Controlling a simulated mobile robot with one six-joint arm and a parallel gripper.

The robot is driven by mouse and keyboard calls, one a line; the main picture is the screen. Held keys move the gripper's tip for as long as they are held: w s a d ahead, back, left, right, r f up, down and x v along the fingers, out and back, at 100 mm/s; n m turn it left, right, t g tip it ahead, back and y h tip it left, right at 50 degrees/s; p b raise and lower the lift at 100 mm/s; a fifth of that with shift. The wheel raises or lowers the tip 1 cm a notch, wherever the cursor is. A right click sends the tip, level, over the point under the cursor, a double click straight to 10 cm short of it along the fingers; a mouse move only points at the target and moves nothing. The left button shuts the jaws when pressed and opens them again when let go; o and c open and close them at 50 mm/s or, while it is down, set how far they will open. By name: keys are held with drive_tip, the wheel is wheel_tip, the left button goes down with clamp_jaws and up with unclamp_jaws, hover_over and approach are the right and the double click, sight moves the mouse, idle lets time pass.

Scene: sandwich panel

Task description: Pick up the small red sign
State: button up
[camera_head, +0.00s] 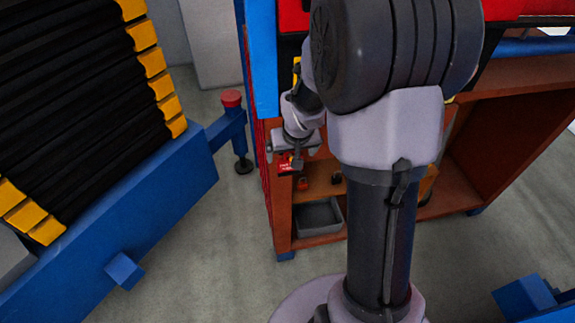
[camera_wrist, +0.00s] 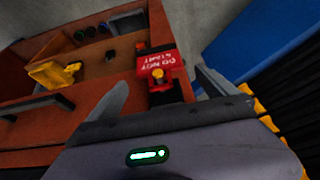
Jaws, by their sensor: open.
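The small red sign (camera_wrist: 158,66) shows in the wrist view with white lettering, upside down in the picture. It has a yellow-orange knob-like part below the lettering. My gripper (camera_wrist: 161,78) is open, with one finger to the left of the sign and one to the right. Gaps show between the sign and both fingers. In the head view the sign (camera_head: 287,162) is a small red patch just below my gripper (camera_head: 292,155), at the left edge of the wooden cabinet. My arm hides part of the cabinet there.
The orange-brown cabinet (camera_head: 471,183) has open shelves with a grey bin (camera_head: 319,217) at the bottom. A yellow object (camera_wrist: 54,73) sits in the cabinet. A blue frame (camera_head: 150,215) with black slats stands left, with bare floor between.

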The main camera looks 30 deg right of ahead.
sight(290, 154)
drive_tip(key=x, duration=0.3)
drive_tip(key=shift+w, duration=0.15)
drive_tip(key=shift+r, duration=0.15)
drive_tip(key=c, duration=1.5)
